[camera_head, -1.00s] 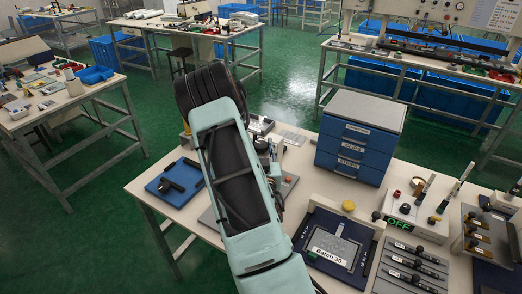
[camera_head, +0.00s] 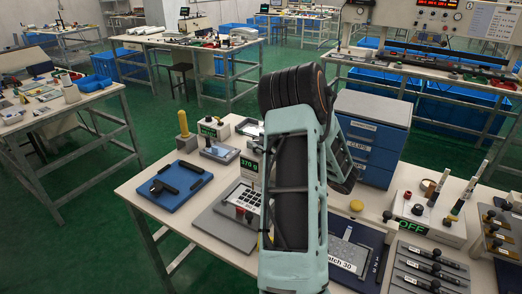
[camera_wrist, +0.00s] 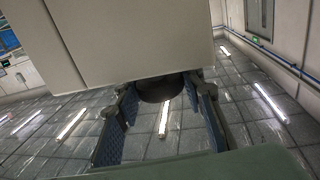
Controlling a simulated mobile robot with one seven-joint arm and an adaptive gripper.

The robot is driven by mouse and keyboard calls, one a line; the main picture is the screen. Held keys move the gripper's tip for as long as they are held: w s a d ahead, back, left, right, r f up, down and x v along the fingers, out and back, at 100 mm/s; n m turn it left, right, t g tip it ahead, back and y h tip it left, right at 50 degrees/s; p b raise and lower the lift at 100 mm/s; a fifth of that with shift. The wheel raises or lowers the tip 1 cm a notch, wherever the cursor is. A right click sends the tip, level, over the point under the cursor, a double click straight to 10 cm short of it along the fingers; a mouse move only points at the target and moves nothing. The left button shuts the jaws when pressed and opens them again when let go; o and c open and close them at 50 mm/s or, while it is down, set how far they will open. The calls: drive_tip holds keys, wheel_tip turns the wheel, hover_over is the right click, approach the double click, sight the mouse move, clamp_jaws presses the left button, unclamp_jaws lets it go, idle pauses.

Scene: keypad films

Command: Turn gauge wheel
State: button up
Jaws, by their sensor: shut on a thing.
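My gripper (camera_wrist: 160,90) shows in the wrist view, with one finger on each side of a dark round wheel (camera_wrist: 163,92). It is shut on this wheel, at the lower edge of a large pale housing (camera_wrist: 135,45). I cannot tell for sure that this is the gauge wheel. In the head view my arm covers the middle of the bench, and my gripper and the wheel are hidden there.
On the bench (camera_head: 165,221) stand a blue drawer cabinet (camera_head: 374,155), a blue tray (camera_head: 176,197), a scale display reading 370 g (camera_head: 250,166), a box reading OFF (camera_head: 433,223) and a Batch 30 plate (camera_head: 343,256). A yellow-topped post (camera_head: 183,123) stands at the back left.

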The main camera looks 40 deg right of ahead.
sight(260, 140)
drive_tip(key=n+g+y, duration=0.1)
drive_tip(key=y, duration=0.1)
drive_tip(key=n+g+y+b, duration=0.1)
drive_tip(key=n+y, duration=0.1)
drive_tip(key=y, duration=0.1)
drive_tip(key=shift+d+n, duration=0.1)
drive_tip(key=shift+n, duration=0.2)
drive_tip(key=shift+r+n+g+y+b, duration=0.1)
drive_tip(key=shift+n+g+y+b, duration=0.3)
drive_tip(key=shift+n+g+y, duration=1.65)
drive_tip(key=shift+w+g+y, duration=0.1)
drive_tip(key=shift+g+y, duration=0.15)
drive_tip(key=shift+y, duration=0.2)
drive_tip(key=o, duration=1.1)
drive_tip(key=shift+r, duration=0.1)
wheel_tip(260, 140, up, 10)
drive_tip(key=shift+f, duration=0.1)
